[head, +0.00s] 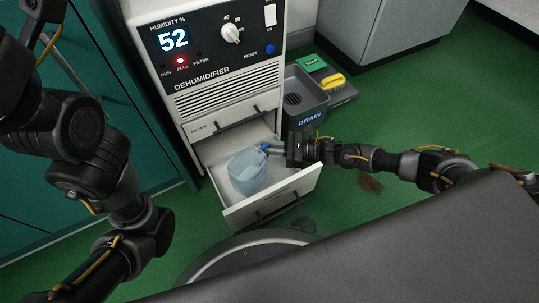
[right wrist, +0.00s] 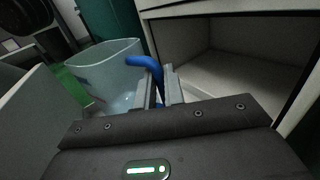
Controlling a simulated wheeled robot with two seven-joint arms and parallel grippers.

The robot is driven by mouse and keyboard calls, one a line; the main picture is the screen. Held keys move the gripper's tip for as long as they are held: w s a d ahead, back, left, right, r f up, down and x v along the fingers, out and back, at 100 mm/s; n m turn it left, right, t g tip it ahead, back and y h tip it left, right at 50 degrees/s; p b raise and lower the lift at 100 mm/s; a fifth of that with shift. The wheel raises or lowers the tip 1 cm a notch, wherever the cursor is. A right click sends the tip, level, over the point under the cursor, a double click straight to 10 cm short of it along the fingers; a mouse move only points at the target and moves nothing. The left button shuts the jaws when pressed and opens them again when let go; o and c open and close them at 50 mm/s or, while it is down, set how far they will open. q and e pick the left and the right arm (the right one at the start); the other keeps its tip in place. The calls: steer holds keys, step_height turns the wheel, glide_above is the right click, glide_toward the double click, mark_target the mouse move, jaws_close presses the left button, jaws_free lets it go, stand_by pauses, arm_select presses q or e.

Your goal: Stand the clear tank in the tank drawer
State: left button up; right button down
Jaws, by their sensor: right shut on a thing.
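The clear tank (head: 248,174), pale bluish with a blue handle (head: 264,148), is at the pulled-out tank drawer (head: 304,184), within its outline in the head view. It looks roughly upright; I cannot tell whether it touches the drawer floor. My right gripper (head: 272,150) reaches in from the right and is shut on the blue handle. In the right wrist view, the fingers (right wrist: 161,88) close around the handle (right wrist: 147,63), with the tank (right wrist: 103,75) to their left. My left arm shows at the left of the head view, but its gripper is out of frame.
The dehumidifier (head: 220,60) reads 52, with a red light lit by FULL. Its open bay (right wrist: 240,75) is beside my right gripper. A grey drain basin (head: 302,98) and a tray with a yellow object (head: 332,81) stand on the green floor to the right. Teal cabinets (head: 120,120) are at left.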

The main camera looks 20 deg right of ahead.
steer(key=shift+f+b, duration=1.05)
steer(key=shift+f, duration=0.8)
steer(key=c, duration=1.5)
jaws_free()
steer(key=shift+r, duration=0.1)
steer(key=shift+r+p, duration=0.2)
steer(key=shift+p, duration=0.1)
steer(key=shift+s+d, duration=0.15)
steer(key=shift+d, duration=0.15)
steer(key=p+v, duration=0.3)
steer(key=v, duration=0.8)
steer(key=shift+d, duration=0.15)
